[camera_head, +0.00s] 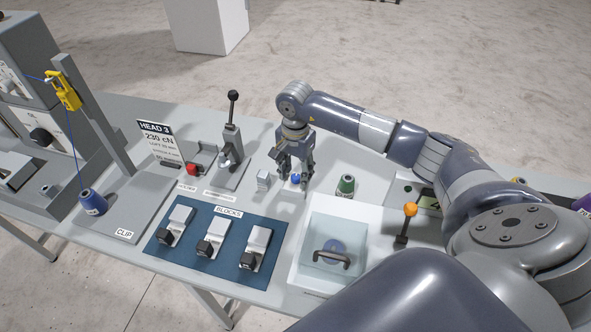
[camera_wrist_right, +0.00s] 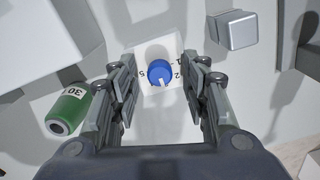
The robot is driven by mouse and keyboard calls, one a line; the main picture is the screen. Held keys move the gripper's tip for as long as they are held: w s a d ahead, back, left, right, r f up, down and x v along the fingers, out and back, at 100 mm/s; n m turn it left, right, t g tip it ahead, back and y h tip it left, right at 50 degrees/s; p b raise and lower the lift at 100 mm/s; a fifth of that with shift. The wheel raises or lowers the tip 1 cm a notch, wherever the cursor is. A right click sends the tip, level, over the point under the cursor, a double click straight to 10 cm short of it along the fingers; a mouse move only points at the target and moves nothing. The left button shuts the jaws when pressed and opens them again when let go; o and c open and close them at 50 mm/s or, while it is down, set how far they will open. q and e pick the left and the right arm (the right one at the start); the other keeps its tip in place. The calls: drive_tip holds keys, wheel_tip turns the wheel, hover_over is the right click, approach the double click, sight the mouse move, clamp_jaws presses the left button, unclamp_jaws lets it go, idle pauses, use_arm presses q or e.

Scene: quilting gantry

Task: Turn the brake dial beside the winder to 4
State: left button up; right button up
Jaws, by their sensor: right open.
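The brake dial is a small blue knob (camera_head: 296,178) on the pale table, right under my right gripper (camera_head: 293,183). In the right wrist view the blue dial (camera_wrist_right: 158,70) sits on a white plate with 1 and 2 on its right and 5 on its left. Its white pointer mark faces the bottom of that view, between the 2 and the 5; no number is readable there. My right gripper (camera_wrist_right: 162,95) is open, its fingers pointing down on either side of the dial, with gaps on both sides. I cannot make out which machine is the winder. My left gripper is not in view.
A green spool (camera_head: 346,185) marked 30 stands right of the dial and a small grey block (camera_head: 264,180) left of it. In front are a clear-lidded box (camera_head: 335,240) and the blue BLOCKS mat (camera_head: 190,262). An orange-knobbed lever (camera_head: 410,210) stands at right.

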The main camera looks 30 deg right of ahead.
drive_tip(key=shift+s+f, duration=0.1)
drive_tip(key=shift+f, duration=0.25)
clamp_jaws()
drive_tip(key=m+b, duration=0.3)
drive_tip(key=shift+f, duration=0.15)
drive_tip(key=m+b, duration=0.2)
drive_tip(key=m, duration=0.1)
drive_tip(key=shift+m+b, duration=0.5)
drive_tip(key=shift+m, duration=0.8)
drive_tip(key=shift+r, duration=0.2)
